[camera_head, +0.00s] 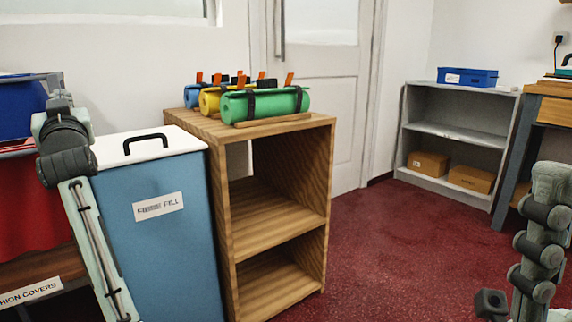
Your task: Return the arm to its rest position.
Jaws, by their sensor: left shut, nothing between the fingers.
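My left arm rises from the bottom left in front of the blue bin. My left gripper (60,84) is at its upper end, shut and empty. It is small and partly merges with the dark arm joints below it. My right arm (543,230) stands at the right edge, bent upward; its gripper cannot be made out in the picture.
A blue bin (150,240) with a white lid stands beside a wooden shelf unit (325,180) carrying green (265,104), yellow (211,100) and blue rolls. Red fabric (35,200) is at left. A grey shelf (450,132) stands behind. Red floor (400,250) is open in the middle.

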